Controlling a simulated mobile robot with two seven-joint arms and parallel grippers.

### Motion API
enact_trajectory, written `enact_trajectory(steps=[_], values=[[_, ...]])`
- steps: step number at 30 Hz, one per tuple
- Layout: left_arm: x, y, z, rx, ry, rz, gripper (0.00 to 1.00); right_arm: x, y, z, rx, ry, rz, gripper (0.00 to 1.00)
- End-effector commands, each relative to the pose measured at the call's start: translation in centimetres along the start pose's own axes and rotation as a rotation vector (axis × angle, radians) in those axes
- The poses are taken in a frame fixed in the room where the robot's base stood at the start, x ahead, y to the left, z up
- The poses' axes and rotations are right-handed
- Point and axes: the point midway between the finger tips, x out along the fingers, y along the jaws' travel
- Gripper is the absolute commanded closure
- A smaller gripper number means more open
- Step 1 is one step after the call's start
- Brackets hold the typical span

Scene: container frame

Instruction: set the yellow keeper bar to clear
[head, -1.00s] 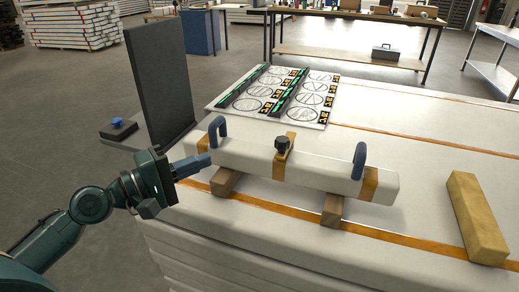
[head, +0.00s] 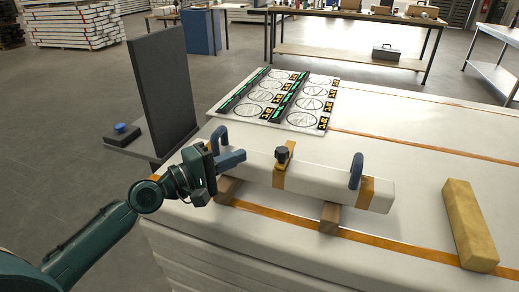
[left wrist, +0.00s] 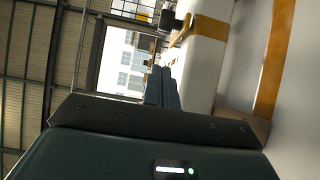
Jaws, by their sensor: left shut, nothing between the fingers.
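A yellow bar (head: 280,176) with a black knob (head: 282,154) lies across the middle of a long white beam (head: 325,178), reaching over its front face. In the left wrist view the yellow bar (left wrist: 184,30) and knob (left wrist: 169,20) show near the top, beyond my fingertips. My left gripper (head: 238,157) is shut and empty, with its blue-grey fingers at the beam's left part, left of the bar and apart from it. I cannot tell whether the fingers touch the beam. The closed fingers also show in the left wrist view (left wrist: 163,82). My right gripper is out of view.
Blue handles (head: 219,139) (head: 356,171) stand at both beam ends. Wooden blocks (head: 330,217) support the beam on a white stack (head: 420,150). A loose yellow block (head: 470,225) lies at right. A dark upright panel (head: 163,90) stands behind my left arm.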

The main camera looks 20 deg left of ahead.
Motion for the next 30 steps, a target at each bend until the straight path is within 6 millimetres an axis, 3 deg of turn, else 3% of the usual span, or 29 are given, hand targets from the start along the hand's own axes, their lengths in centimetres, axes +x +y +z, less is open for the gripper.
enact_trajectory(steps=[3,9,30], values=[[2.5,0.5,0.0,-0.001,0.0,0.005,1.0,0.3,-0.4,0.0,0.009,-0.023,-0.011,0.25],[4.2,0.2,2.2,-0.003,0.001,0.001,1.0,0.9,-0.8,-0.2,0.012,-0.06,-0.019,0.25],[5.0,0.0,2.9,-0.001,0.006,0.0,1.0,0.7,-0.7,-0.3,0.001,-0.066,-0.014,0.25]])
